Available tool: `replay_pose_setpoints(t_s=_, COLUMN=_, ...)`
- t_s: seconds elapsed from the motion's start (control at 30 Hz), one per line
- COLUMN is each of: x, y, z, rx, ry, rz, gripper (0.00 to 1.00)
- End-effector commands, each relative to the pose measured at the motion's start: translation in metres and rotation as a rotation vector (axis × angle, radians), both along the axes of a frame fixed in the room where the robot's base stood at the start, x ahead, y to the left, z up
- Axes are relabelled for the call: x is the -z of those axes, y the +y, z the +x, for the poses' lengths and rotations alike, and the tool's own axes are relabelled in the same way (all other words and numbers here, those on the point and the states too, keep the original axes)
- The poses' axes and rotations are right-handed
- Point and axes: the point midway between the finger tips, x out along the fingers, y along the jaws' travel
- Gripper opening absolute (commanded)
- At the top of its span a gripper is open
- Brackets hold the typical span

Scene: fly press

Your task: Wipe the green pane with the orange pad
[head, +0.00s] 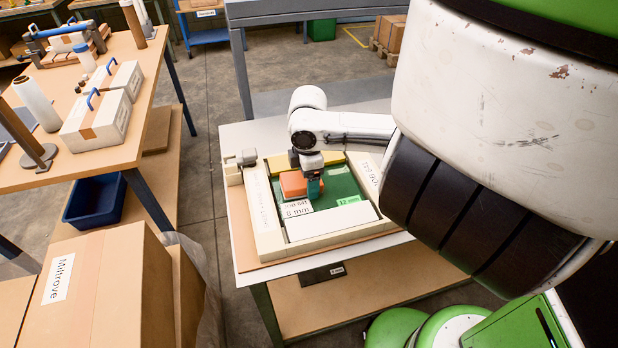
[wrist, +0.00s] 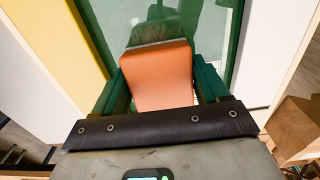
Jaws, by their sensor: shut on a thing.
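The green pane (head: 341,187) lies flat inside a pale frame on the table. Its glossy green surface also shows in the wrist view (wrist: 206,32). The orange pad (head: 293,184) is over the pane's left part in the head view. In the wrist view the orange pad (wrist: 157,75) sits between my gripper's two green fingers. My gripper (head: 314,186) is shut on the pad, at its right side in the head view. The pad's underside is hidden, so I cannot tell whether it touches the pane.
The frame has a yellow bar (head: 277,162) at the back and a white block (head: 331,222) in front. A small grey clamp (head: 240,159) stands at its left corner. A wooden bench (head: 95,120) with boxes stands left; a cardboard box (head: 95,290) is front left.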

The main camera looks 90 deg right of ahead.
Motion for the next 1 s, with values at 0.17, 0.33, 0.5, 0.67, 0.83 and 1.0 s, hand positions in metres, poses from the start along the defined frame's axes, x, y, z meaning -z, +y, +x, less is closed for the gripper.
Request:
replay_pose_setpoints(t_s=0.17, x=-0.020, y=0.000, z=0.000, rx=0.000, ry=0.000, rz=-0.001, gripper=0.26)
replay_pose_setpoints(t_s=0.33, x=-0.035, y=0.000, z=0.000, rx=0.000, ry=-0.001, rz=-0.001, gripper=0.26)
replay_pose_setpoints(t_s=0.5, x=-0.051, y=0.000, z=0.000, rx=0.000, ry=0.000, rz=-0.001, gripper=0.26)
replay_pose_setpoints(t_s=0.67, x=-0.058, y=0.000, z=0.000, rx=0.000, ry=0.000, rz=-0.001, gripper=0.26)
replay_pose_setpoints(t_s=0.83, x=-0.057, y=0.000, z=0.000, rx=0.000, ry=0.000, rz=-0.001, gripper=0.26)
replay_pose_setpoints(t_s=1.0, x=-0.059, y=0.000, z=0.000, rx=0.000, ry=0.000, rz=-0.001, gripper=0.26)
